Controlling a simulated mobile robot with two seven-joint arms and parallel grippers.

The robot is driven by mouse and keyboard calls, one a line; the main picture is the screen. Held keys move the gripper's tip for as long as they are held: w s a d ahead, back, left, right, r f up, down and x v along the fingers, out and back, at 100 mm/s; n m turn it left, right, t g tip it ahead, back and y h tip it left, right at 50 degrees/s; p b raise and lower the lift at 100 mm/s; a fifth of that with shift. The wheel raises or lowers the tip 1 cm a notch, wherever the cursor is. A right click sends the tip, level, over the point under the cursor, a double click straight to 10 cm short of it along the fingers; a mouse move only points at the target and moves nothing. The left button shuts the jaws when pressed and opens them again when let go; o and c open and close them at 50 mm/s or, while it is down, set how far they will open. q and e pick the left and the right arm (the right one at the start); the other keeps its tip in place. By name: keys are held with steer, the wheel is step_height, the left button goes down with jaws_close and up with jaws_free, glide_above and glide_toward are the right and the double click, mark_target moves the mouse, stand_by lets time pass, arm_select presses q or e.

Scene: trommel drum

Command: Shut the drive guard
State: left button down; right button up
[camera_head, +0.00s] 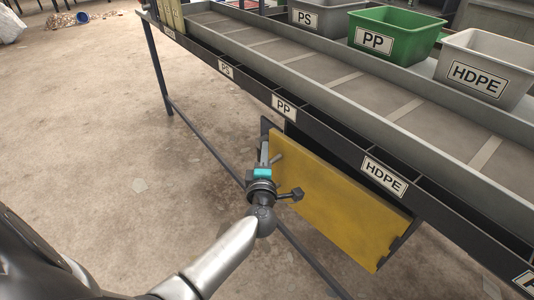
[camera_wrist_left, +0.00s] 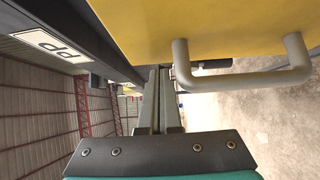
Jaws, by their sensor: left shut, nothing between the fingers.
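The drive guard is a flat yellow panel (camera_head: 335,200) that hangs below the front edge of the sorting bench, under the PP and HDPE labels. It also fills the top of the left wrist view (camera_wrist_left: 225,28). A grey U-shaped handle (camera_wrist_left: 245,82) stands out from its face. My left gripper (camera_head: 264,150) is at the panel's left end in the head view. Its fingers (camera_wrist_left: 158,95) are shut and empty, beside the handle's left end and not around it. Whether they touch the handle or panel I cannot tell. My right gripper is not in view.
The bench's dark front rail (camera_head: 230,75) runs above the panel. A leg (camera_head: 157,65) and a low bar (camera_head: 205,145) are below it. Grey and green bins (camera_head: 400,45) stand along the bench.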

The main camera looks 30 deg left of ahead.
arm_select(q)
steer(key=shift+w+d, duration=0.1)
steer(key=shift+w, duration=0.25)
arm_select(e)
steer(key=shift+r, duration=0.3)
